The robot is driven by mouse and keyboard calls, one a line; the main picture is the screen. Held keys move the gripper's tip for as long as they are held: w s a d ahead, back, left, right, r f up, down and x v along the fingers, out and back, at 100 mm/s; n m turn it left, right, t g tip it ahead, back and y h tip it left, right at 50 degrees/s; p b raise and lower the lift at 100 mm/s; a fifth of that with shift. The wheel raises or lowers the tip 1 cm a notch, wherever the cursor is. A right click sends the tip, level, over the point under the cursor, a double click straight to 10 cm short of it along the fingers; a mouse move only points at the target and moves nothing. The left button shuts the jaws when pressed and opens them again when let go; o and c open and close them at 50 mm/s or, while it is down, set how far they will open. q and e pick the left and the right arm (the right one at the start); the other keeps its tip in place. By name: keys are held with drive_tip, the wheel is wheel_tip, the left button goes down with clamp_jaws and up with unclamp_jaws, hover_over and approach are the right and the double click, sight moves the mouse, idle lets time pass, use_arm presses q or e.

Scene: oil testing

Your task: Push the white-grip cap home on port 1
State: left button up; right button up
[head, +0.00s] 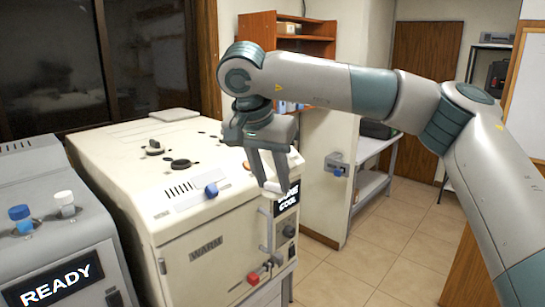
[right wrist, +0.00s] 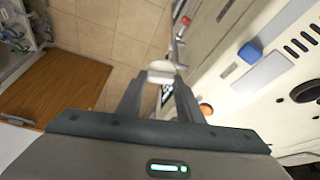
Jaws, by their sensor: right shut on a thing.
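My right gripper (head: 275,186) is in the air at the front right edge of the beige oven-like machine (head: 205,222). It is shut on a small white piece, which shows between the fingertips in the right wrist view (right wrist: 161,73). The piece looks like a cap; its lower part is hidden. Another white cap (head: 65,201) stands upright on the grey READY unit (head: 62,255), beside a blue cap (head: 20,217). The beige top has dark round fittings (head: 181,164). I cannot read any port number, so I cannot tell which is port 1. My left gripper is out of view.
A blue knob (head: 211,190) sits on the beige top near its front edge. The COOL display (head: 287,199) and a red-ended handle (head: 254,277) are on the front side. A wooden shelf (head: 291,30) stands behind. Tiled floor (head: 400,245) is clear at the right.

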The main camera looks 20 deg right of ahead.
wheel_tip(320, 180, down, 15)
drive_tip(key=n+y, duration=0.1)
drive_tip(key=n, duration=0.2)
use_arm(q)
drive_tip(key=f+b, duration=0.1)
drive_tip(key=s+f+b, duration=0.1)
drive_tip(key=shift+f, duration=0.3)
use_arm(e)
drive_tip(key=s+d+f+n+y, duration=0.1)
drive_tip(key=s+f+n, duration=0.2)
drive_tip(key=f, duration=1)
drive_tip(key=s+d+f+n+t+y, duration=0.1)
drive_tip(key=s+f+n, duration=0.2)
drive_tip(key=s+f, duration=0.6)
wheel_tip(320, 180, down, 4)
drive_tip(key=shift+f, duration=0.1)
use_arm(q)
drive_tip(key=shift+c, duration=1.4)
use_arm(e)
drive_tip(key=shift+d, duration=0.1)
